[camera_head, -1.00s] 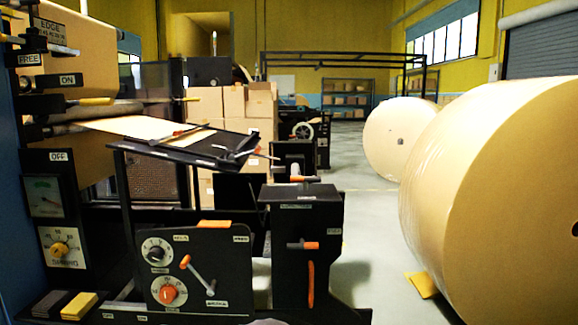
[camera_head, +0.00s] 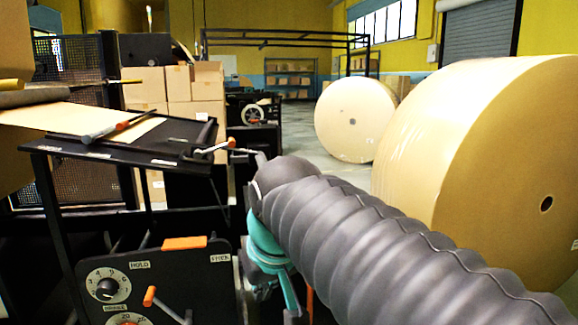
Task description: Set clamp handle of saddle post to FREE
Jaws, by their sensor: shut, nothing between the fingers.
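My gripper (camera_head: 288,292) reaches down at the lower middle, below my grey sleeved arm. Its teal part shows beside the black post, and its fingertips are mostly hidden. It is shut and empty. The black post to the right of the dial panel, probably the saddle post, is now almost wholly covered by my arm and gripper. A sliver of its orange strip (camera_head: 309,300) shows. Its orange-tipped handle is hidden, so I cannot tell its setting or whether my gripper touches it.
The dial panel (camera_head: 222,290) with an orange-knobbed lever (camera_head: 150,296) stands close on the left. Large kraft rolls (camera_head: 480,150) (camera_head: 352,120) stand on the right. Cartons (camera_head: 192,88) are stacked behind.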

